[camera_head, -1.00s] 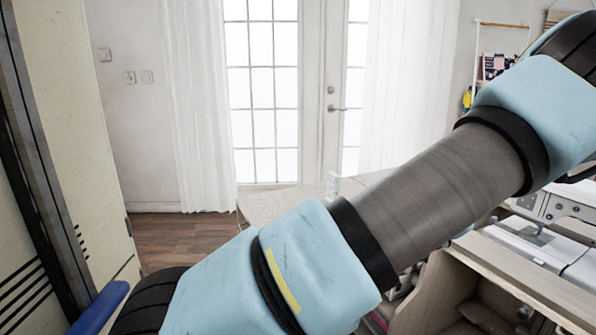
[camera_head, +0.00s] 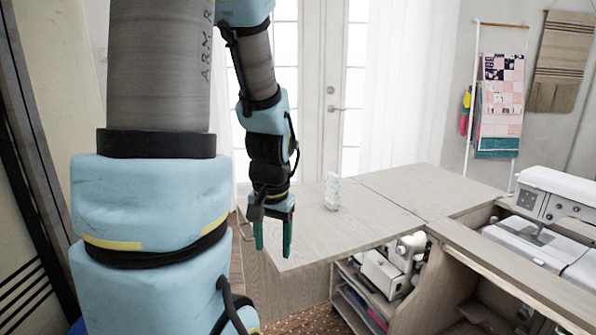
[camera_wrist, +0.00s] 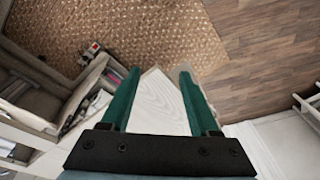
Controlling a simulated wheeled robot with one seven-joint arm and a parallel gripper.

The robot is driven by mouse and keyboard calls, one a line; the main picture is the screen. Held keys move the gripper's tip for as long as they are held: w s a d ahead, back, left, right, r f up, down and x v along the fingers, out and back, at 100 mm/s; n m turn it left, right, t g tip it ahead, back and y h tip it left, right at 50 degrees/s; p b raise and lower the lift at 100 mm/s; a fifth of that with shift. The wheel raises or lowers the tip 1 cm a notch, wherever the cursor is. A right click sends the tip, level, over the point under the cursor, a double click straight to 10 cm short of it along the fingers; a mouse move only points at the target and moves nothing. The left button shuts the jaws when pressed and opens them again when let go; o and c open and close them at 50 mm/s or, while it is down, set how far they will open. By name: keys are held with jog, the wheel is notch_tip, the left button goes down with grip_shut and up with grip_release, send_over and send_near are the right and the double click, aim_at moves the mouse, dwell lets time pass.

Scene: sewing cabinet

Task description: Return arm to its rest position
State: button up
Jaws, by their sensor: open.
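My arm stands raised on the left of the head view, bent over at the top so that its forearm hangs down. My gripper (camera_head: 273,232) points downward beside the left edge of the pale wooden table (camera_head: 385,228). In the wrist view its two green fingers (camera_wrist: 155,90) are spread apart with nothing between them. Wooden surface and floor show beyond the fingers.
A small clear and pale green object (camera_head: 333,190) stands on the table. A white sewing machine (camera_head: 560,200) is at the right, and another machine (camera_head: 385,272) sits on a lower shelf. A woven rug (camera_wrist: 140,35) and wood floor (camera_wrist: 265,60) lie below.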

notch_tip(320, 180, down, 9)
jog(key=s+a+n+b, duration=0.1)
jog(key=s+n+b, duration=0.2)
jog(key=b, duration=0.7)
notch_tip(320, 180, up, 14)
jog(key=p, duration=1.4)
jog(key=shift+w+a+r+h, duration=0.2)
jog(key=shift+r+h, duration=0.05)
jog(key=shift+h, duration=0.05)
jog(key=shift+c, duration=0.4)
